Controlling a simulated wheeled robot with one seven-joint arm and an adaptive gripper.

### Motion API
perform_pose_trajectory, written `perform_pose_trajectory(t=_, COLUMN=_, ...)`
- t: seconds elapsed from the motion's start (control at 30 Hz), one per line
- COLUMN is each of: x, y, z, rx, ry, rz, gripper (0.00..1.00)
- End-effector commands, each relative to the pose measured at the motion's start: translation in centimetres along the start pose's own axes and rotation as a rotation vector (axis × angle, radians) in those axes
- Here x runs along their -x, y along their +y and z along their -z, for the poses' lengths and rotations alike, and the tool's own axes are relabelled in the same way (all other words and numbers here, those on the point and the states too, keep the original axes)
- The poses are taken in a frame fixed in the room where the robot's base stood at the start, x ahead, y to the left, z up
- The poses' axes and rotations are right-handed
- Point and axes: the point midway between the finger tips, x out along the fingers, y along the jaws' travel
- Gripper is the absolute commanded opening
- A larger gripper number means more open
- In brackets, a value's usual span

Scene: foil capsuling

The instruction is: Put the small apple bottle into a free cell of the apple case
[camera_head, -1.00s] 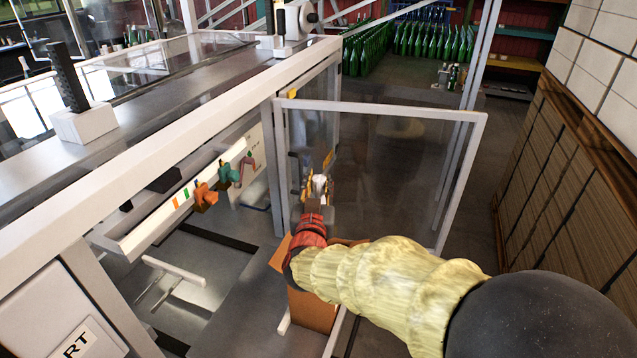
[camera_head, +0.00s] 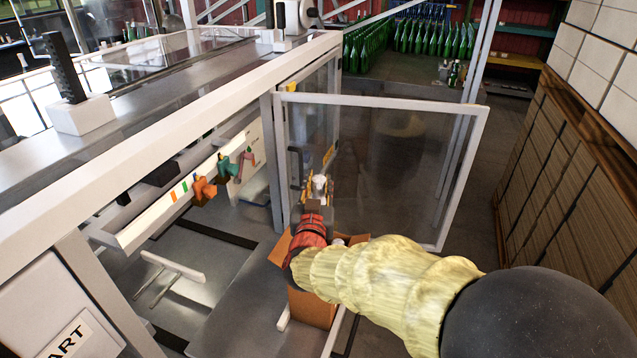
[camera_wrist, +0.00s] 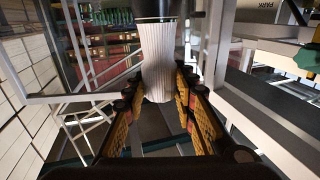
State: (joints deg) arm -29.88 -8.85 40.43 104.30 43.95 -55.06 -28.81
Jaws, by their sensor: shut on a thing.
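My gripper (camera_head: 318,184) is shut on a white ribbed piece (camera_wrist: 158,60), which looks like the cap or neck end of a bottle. A dark, rounded body continues from it at the top edge of the wrist view, where most of it is cut off. In the head view the held thing is a small white shape (camera_head: 320,182) between the fingers. An open brown cardboard case (camera_head: 312,309) stands below my arm, with flaps folded out. My arm hides most of its opening. A small white top shows at its right side. The cells and any label cannot be made out.
A clear door panel in a white frame (camera_head: 385,101) stands open close behind my gripper. A machine with a long white beam (camera_head: 150,135) runs along the left. Stacked brown panels (camera_head: 560,170) stand at the right. Green bottles (camera_head: 430,40) stand far back.

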Motion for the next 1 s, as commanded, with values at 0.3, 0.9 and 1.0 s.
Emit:
perform_pose_trajectory(t=0.3, x=0.0, y=0.0, z=-0.6, rx=-0.001, ry=0.003, rz=0.0, gripper=0.0)
perform_pose_trajectory(t=0.9, x=0.0, y=0.0, z=-1.9, rx=-0.001, ry=0.003, rz=0.0, gripper=0.0)
perform_pose_trajectory(t=1.0, x=0.0, y=0.0, z=-2.1, rx=-0.001, ry=0.003, rz=0.0, gripper=0.0)
